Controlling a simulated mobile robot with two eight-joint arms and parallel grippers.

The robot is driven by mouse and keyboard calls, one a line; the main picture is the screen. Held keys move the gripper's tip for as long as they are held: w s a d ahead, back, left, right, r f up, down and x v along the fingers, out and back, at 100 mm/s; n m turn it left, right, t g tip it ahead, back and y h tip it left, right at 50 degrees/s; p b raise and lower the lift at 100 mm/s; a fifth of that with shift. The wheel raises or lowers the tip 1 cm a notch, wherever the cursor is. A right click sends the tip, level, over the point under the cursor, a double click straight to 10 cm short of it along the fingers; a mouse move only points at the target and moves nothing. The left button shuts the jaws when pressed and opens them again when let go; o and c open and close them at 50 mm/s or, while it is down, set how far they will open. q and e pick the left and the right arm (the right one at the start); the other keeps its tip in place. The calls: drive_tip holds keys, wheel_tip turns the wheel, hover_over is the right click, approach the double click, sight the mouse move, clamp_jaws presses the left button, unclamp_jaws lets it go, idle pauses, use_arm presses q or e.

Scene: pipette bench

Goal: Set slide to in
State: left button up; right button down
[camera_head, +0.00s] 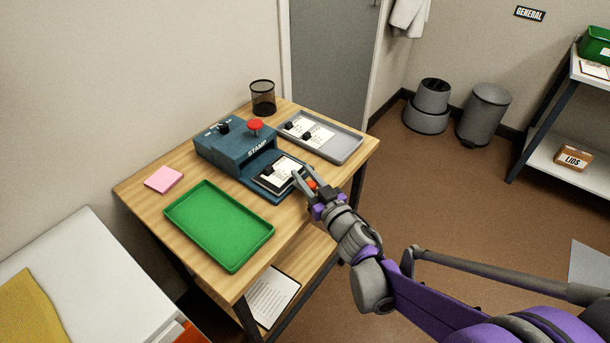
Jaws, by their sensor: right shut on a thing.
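The blue stamp machine (232,146) stands on the wooden table, with a red button and a black knob on top. Its slide (266,186), a dark plate bearing a white card with a black clip, sticks out of the machine's front over a blue base. My right gripper (303,184) is at the slide's outer end, shut on it; the exact grip point is small and partly hidden by the fingers. An orange bit shows at the fingers. My left gripper is out of view.
A green tray (196,227) lies in front of the machine, and pink notes (164,180) lie to the left. A grey tray (350,152) with cards is behind the slide. A black mesh cup (263,98) stands at the back corner.

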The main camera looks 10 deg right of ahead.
idle(0.8)
drive_tip(key=shift+w+a, duration=1.25)
drive_tip(key=shift+w, duration=0.3)
drive_tip(key=c, duration=0.6)
unclamp_jaws()
drive_tip(key=v, duration=1.1)
drive_tip(key=shift+d+p, duration=0.1)
drive_tip(key=shift+p, duration=0.2)
